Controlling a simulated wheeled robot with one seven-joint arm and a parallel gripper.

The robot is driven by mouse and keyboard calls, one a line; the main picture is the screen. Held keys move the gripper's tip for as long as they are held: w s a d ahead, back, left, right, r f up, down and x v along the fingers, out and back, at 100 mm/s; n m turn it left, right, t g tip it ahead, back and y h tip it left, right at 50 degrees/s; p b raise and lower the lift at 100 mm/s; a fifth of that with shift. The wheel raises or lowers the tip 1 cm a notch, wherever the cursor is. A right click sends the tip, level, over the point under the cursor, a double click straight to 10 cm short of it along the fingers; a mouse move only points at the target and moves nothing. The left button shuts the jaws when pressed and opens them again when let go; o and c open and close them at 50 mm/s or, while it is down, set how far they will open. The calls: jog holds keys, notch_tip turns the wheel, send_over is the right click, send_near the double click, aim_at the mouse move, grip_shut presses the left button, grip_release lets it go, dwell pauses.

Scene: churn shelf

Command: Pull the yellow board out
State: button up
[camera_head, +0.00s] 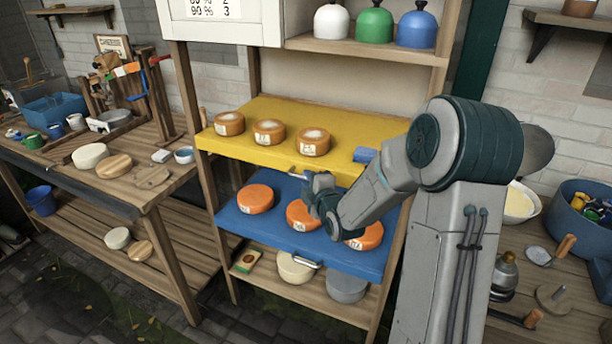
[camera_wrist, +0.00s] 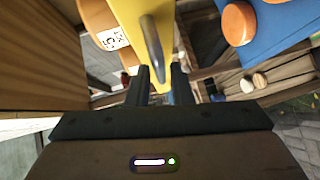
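The yellow board (camera_head: 355,128) lies on the shelf rack above the blue board, with several orange-brown cheeses on it. It also shows in the wrist view (camera_wrist: 130,14), seen close up. Its metal handle (camera_wrist: 152,48) is on the front edge and points toward the gap between my fingers. My gripper (camera_head: 308,178) is at the board's front edge, by the handle. In the wrist view my gripper (camera_wrist: 159,78) has its two dark fingers apart, one on each side of the handle's line. I cannot tell whether either finger touches the handle.
The blue board (camera_head: 235,222) with orange cheeses sits just below and has its own handle (camera_head: 304,263). A blue block (camera_head: 364,154) lies on the yellow board's right end. A wooden workbench (camera_head: 130,190) stands left; another table with tools (camera_head: 540,270) stands right.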

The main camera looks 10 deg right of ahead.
jog(key=shift+x, duration=1.15)
grip_shut()
jog(key=shift+f, duration=0.15)
